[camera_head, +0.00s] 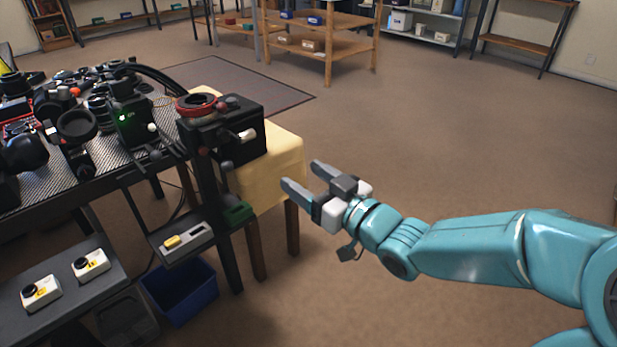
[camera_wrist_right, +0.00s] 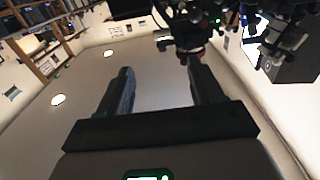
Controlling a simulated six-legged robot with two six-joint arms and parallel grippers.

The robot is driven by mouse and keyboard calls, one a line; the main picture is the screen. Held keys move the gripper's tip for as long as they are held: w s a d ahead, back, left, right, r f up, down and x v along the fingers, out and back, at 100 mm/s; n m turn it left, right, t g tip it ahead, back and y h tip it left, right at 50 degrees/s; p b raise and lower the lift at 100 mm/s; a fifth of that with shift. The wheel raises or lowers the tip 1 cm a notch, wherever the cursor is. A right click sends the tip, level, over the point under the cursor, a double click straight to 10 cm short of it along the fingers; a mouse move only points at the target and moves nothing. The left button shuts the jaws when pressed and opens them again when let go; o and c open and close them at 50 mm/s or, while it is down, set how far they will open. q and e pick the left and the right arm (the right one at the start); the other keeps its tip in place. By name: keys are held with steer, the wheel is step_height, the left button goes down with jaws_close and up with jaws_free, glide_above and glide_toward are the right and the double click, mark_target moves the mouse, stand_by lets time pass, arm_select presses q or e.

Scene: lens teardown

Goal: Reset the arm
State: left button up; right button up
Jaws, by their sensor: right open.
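My right arm, teal, comes in from the right in the head view. Its right gripper (camera_head: 303,180) is open and empty, held in the air to the right of the yellow-covered table. In the right wrist view the right gripper (camera_wrist_right: 160,85) shows two dark fingers spread apart with nothing between them. My left gripper is in neither view.
A black bench (camera_head: 105,168) at the left is crowded with camera parts. A black box-shaped device (camera_head: 240,120) with a red ring (camera_head: 196,104) stands near a yellow-covered table (camera_head: 275,165). A blue bin (camera_head: 180,290) sits below. Open brown floor (camera_head: 450,130) lies behind and right.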

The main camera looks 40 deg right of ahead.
steer(key=shift+a, duration=0.1)
stand_by(0.3)
steer(key=w+a+f+g+y, duration=0.15)
steer(key=a+f, duration=0.25)
steer(key=f, duration=0.4)
steer(key=w+a+f+m+g+y, duration=0.1)
steer(key=a+f+g, duration=0.25)
steer(key=f, duration=0.45)
steer(key=w+a+f+g+y, duration=0.15)
steer(key=a+f, duration=0.25)
steer(key=f, duration=0.4)
steer(key=s+a+f+m+g+h, duration=0.1)
steer(key=s+a+f+g, duration=0.35)
steer(key=s+f, duration=0.5)
steer(key=s+a+f+m+g, duration=0.1)
steer(key=s+a+f+g, duration=0.2)
steer(key=s+f+g, duration=0.6)
arm_select(q)
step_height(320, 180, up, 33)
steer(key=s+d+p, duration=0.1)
steer(key=p, duration=3.2)
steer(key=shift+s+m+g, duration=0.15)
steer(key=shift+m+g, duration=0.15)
arm_select(e)
step_height(320, 180, up, 31)
steer(key=s+t, duration=0.1)
steer(key=t, duration=0.1)
steer(key=shift+a, duration=0.35)
